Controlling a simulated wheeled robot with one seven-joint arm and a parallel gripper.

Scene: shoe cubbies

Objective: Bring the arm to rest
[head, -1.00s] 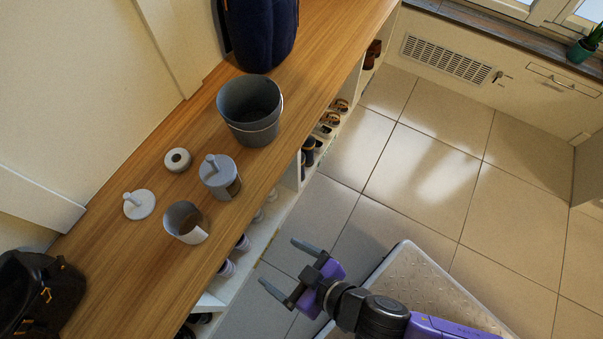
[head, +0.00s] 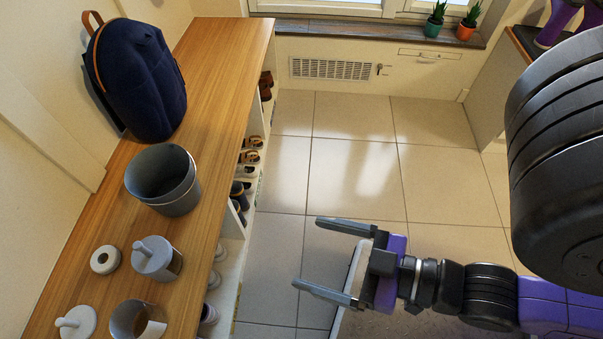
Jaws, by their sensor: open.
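My gripper (head: 320,258) is open and empty in the head view. Its two dark fingers point left, and they are apart from the wooden counter and the shoe cubbies. Its purple and black arm reaches in from the right, over the tiled floor. A large black arm link of mine fills the right edge and hides what is behind it.
The wooden counter (head: 215,80) at left holds a navy backpack (head: 140,80), a grey bucket (head: 165,180), a lidded canister (head: 157,258), an open canister (head: 133,318), a loose lid (head: 76,322) and a roll (head: 105,259). Shoes (head: 250,157) fill the cubbies below. The tiled floor (head: 355,150) beyond is clear.

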